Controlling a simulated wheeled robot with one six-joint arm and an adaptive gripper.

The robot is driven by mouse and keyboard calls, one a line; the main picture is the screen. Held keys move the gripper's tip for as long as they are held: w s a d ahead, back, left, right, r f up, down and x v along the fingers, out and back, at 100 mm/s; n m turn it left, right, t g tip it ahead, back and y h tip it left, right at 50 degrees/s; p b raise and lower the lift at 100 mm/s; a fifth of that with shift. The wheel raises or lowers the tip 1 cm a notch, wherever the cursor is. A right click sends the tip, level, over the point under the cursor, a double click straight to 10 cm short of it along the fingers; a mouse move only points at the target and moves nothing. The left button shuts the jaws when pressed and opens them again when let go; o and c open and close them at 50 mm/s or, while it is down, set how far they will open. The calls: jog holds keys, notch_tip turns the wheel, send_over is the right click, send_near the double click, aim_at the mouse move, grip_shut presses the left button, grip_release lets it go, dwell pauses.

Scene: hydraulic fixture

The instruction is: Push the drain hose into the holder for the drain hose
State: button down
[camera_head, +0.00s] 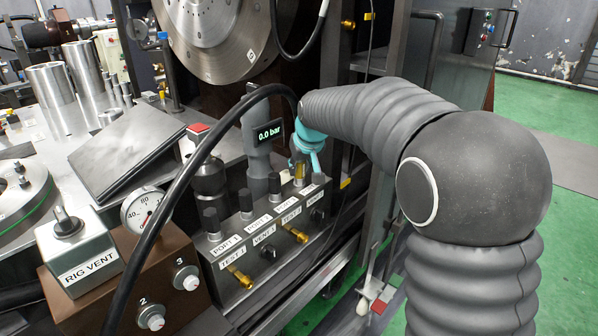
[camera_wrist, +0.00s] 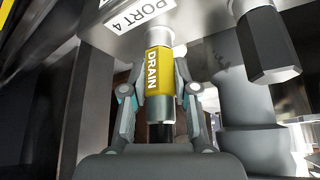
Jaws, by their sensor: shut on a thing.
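The drain hose's yellow end fitting, marked DRAIN (camera_wrist: 160,72), stands in the middle of the wrist view. A dark section shows at its near end. My gripper (camera_wrist: 160,95) is shut on this fitting, one finger on each side. The fitting's far end meets a pale metal collar (camera_wrist: 158,36) beside the PORT 4 label; I cannot tell how deeply they engage. In the head view, my teal gripper (camera_head: 310,143) is at the far right end of the valve block, with a bit of yellow (camera_head: 299,170) below it. I cannot make out the hose holder.
The valve block (camera_head: 262,262) carries several dark knobs and brass fittings. A 0.0 bar display (camera_head: 269,131) stands behind it. A black hose (camera_head: 160,215) arches across the front towards my gripper. The RIG VENT box (camera_head: 80,255) and a gauge (camera_head: 146,209) are at left.

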jog(key=shift+r, duration=0.1)
jog(key=shift+r+p, duration=1.85)
jog(key=shift+r, duration=0.55)
jog(key=c, duration=1.5)
grip_release()
jog(key=c, duration=0.4)
jog(key=shift+f, duration=0.1)
grip_shut()
